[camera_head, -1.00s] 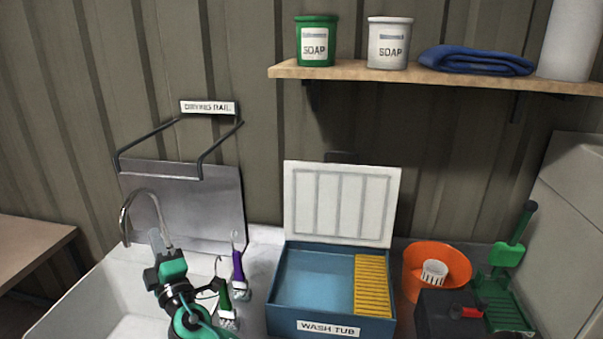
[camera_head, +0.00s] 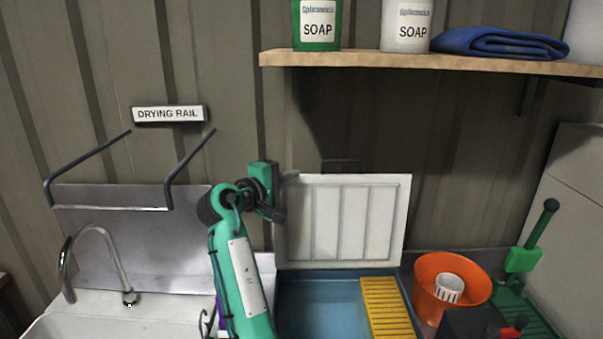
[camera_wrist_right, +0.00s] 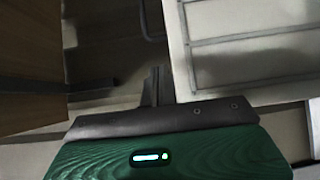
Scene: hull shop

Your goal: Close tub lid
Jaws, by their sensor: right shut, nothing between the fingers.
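The blue wash tub (camera_head: 320,305) stands open on the counter, its lower front cut off by the head view. Its pale panelled lid (camera_head: 345,225) stands upright at the back edge, and a dark handle (camera_head: 342,164) shows at its top. My right gripper (camera_head: 289,177) is shut and empty at the lid's upper left corner; I cannot tell whether it touches. In the right wrist view the shut fingers (camera_wrist_right: 155,87) are just left of the lid panel (camera_wrist_right: 245,45). My left gripper is not in view.
A yellow slatted rack (camera_head: 387,307) lies in the tub's right side. An orange bowl (camera_head: 450,285) holding a white cup stands right of it, near a dark box (camera_head: 470,322). A tap (camera_head: 105,250) and drying rail (camera_head: 130,180) are left. A shelf (camera_head: 400,60) with soap pots hangs above.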

